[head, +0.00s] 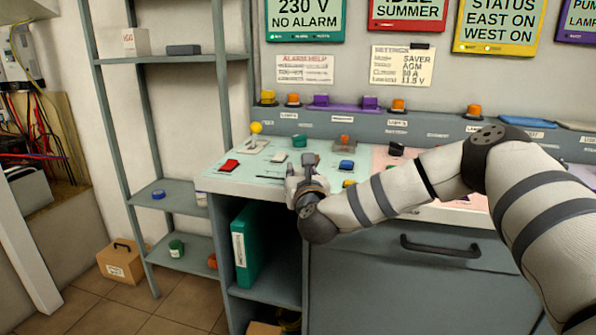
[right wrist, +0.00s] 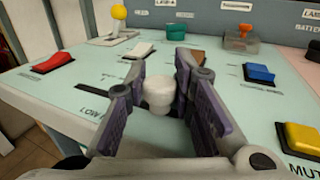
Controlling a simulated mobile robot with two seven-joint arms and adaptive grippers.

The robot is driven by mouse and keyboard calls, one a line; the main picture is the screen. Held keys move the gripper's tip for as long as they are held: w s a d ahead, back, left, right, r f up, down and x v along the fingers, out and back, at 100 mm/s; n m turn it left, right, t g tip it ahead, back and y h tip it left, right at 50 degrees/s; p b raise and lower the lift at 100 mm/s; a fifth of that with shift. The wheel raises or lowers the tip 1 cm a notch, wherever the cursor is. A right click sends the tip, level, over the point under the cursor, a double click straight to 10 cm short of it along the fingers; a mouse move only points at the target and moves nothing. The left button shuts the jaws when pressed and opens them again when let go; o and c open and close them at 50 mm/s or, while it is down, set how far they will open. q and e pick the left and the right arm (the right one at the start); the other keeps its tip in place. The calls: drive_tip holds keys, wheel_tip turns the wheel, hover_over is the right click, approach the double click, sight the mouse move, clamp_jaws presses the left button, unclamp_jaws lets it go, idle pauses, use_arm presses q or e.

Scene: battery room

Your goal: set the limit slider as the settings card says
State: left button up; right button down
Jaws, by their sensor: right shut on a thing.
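The settings card (head: 402,66) hangs on the back wall in the head view; its lines seem to read SAVER, AGM, 10 A and a last value too small to read surely. My right gripper (head: 308,163) is over the pale green panel of the desk. In the right wrist view my right gripper (right wrist: 150,100) is shut on a white rounded knob (right wrist: 158,93), apparently the limit slider's. A dark slot (right wrist: 92,87) runs to the knob's left, with a partly hidden label beginning LOW in front. The fingers hide the rest of the slot. My left gripper is out of view.
Around the knob stand a red rocker (right wrist: 53,62), a yellow ball-topped lever (right wrist: 119,15), a blue switch (right wrist: 258,73) and a yellow MUTE button (right wrist: 299,137). A green switch (head: 299,140) is behind. A green binder (head: 244,245) stands below the desk.

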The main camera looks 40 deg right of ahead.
drive_tip(key=c, duration=1.6)
unclamp_jaws()
drive_tip(key=shift+s+d+f, duration=0.1)
drive_tip(key=shift+d+f, duration=0.05)
drive_tip(key=shift+o, duration=1)
drive_tip(key=shift+d, duration=0.1)
drive_tip(key=v, duration=1.2)
